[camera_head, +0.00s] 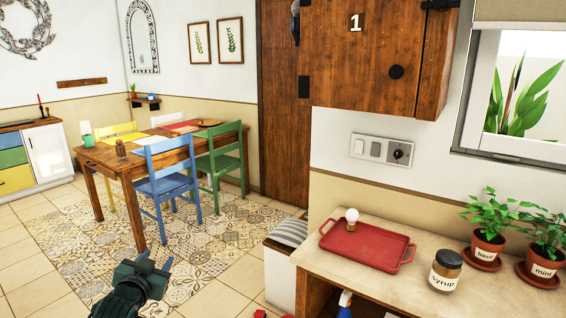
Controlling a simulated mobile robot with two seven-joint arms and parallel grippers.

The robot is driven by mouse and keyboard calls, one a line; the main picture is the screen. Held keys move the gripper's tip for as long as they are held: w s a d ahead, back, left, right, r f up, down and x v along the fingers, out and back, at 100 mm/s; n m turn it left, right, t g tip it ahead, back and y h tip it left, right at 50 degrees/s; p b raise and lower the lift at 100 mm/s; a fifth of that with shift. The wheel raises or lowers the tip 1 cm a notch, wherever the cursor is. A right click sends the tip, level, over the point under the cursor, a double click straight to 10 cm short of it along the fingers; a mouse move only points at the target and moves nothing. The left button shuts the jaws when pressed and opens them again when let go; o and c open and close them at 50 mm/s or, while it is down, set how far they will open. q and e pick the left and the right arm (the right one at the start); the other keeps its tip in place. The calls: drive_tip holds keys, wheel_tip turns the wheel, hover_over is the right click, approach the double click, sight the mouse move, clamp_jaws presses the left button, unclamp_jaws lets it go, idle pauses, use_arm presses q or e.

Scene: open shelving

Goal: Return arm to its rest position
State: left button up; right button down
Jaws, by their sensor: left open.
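My left gripper (146,267) shows at the lower left of the head view, above the tiled floor. It is open, and I see nothing between its fingers. Its forearm comes in from the bottom edge. It is apart from the dining table and the counter. My right gripper is not in view.
A counter (333,258) at the right holds a red tray (365,245) with a light bulb (352,216), a syrup jar (445,271) and two potted herbs. A wooden cabinet (365,60) hangs above. A dining table (112,160) with chairs stands behind. Floor around my gripper is clear.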

use_arm(q)
drive_tip(key=s+d+f+g+h, duration=0.1)
drive_tip(key=s+d+f+g, duration=0.1)
drive_tip(key=s+d+f, duration=0.45)
drive_tip(key=s+d+f+g+h, duration=0.1)
drive_tip(key=s+d+f, duration=0.2)
drive_tip(key=s+f, duration=0.6)
drive_tip(key=s+d+f+g+h, duration=0.1)
drive_tip(key=s+d, duration=0.2)
drive_tip(key=s, duration=0.6)
drive_tip(key=s+d+f+g+h, duration=0.1)
drive_tip(key=s+d, duration=0.3)
drive_tip(key=s, duration=0.6)
drive_tip(key=shift+d, duration=0.1)
